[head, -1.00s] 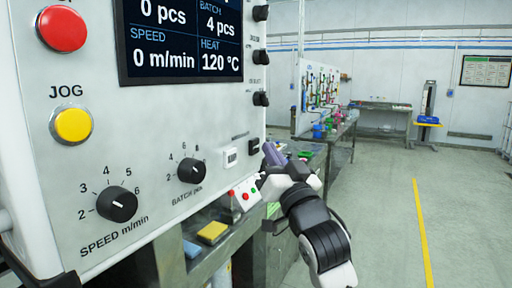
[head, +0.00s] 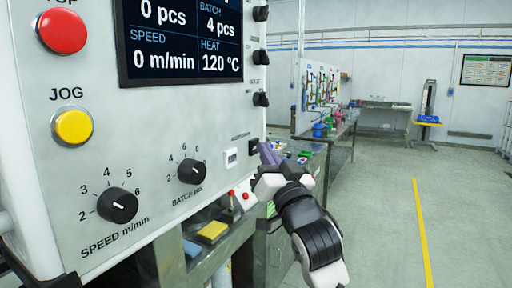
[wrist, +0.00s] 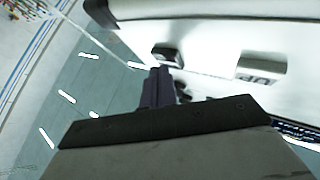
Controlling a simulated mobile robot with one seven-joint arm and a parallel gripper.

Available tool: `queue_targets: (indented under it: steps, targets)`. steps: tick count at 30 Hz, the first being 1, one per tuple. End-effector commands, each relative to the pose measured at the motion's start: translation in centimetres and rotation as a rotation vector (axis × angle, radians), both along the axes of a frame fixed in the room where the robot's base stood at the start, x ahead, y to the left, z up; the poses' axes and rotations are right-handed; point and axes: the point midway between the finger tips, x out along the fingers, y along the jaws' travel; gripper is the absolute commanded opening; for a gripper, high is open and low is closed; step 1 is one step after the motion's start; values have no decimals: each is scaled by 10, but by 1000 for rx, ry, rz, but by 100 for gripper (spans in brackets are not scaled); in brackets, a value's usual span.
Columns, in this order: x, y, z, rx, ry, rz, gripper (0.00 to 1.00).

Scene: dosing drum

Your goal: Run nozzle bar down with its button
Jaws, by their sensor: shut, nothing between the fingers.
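My gripper (head: 265,151) is at the right edge of the grey control panel (head: 150,130), its purple-grey fingers closed together and empty. They also show in the wrist view (wrist: 157,86). A small black button (head: 253,147) sits low on the panel, just left of the fingertips; the wrist view shows a dark square button (wrist: 166,54) just beyond them. Whether the fingers touch it I cannot tell.
The panel carries a screen (head: 185,40), a red button (head: 62,31), a yellow JOG button (head: 73,127), a speed knob (head: 118,205) and a batch knob (head: 192,171). A yellow block (head: 212,231) lies on the ledge below. Open floor lies to the right.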

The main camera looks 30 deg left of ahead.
Motion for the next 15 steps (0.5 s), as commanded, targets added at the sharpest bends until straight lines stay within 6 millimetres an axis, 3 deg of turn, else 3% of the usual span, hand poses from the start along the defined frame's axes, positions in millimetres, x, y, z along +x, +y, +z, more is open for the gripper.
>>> queue_targets:
  steps: [15]
  targets:
    - [0,6,0,0,1,2,0]
